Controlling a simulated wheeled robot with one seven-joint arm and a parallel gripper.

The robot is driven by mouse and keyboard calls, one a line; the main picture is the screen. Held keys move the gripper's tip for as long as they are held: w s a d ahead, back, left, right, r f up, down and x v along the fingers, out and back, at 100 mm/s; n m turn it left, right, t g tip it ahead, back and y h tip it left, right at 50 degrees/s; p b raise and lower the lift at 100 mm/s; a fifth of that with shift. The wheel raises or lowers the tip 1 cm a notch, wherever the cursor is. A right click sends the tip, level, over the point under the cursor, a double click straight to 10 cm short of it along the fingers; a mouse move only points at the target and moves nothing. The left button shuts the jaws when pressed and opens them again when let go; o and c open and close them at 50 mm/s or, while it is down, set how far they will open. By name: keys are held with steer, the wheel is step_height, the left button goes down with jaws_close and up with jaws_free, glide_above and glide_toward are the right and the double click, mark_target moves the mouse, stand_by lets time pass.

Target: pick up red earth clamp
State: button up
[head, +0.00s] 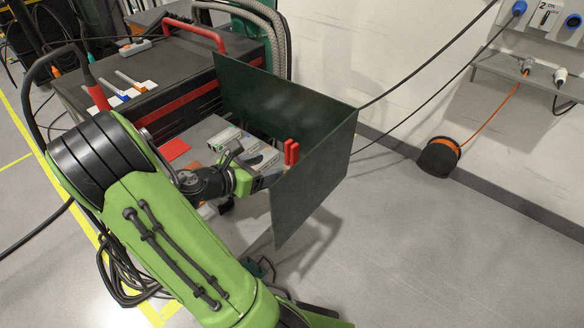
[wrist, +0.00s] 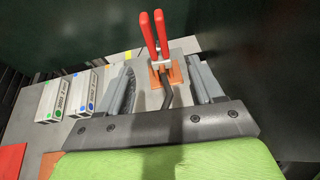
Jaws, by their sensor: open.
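The red earth clamp (head: 291,152) stands near the folded dark green screen in the head view, with its two red handles pointing up. In the wrist view the clamp (wrist: 153,34) has its red handles at the top centre and its grey metal lower part over an orange-brown block (wrist: 176,74). My gripper (wrist: 160,72) is open, with one grey finger on each side of the clamp's lower part. I see no finger touching it. In the head view my gripper (head: 258,182) is beside the clamp, its fingertips hard to make out.
The dark green screen (head: 300,110) stands close behind and right of the clamp. White labelled boxes (wrist: 65,98) and a red plate (head: 174,149) lie to the left. A black cabinet (head: 190,65) stands behind. Open floor lies right of the screen.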

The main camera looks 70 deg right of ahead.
mark_target(289, 159)
steer(key=b+x, duration=0.1)
steer(key=x, duration=0.4)
steer(key=b+x, duration=0.1)
steer(key=x, duration=0.5)
steer(key=shift+w+d+f+b, duration=0.15)
steer(key=shift+d+f+b, duration=0.05)
steer(key=shift+f+b, duration=0.1)
steer(key=shift+r, duration=0.1)
jaws_close()
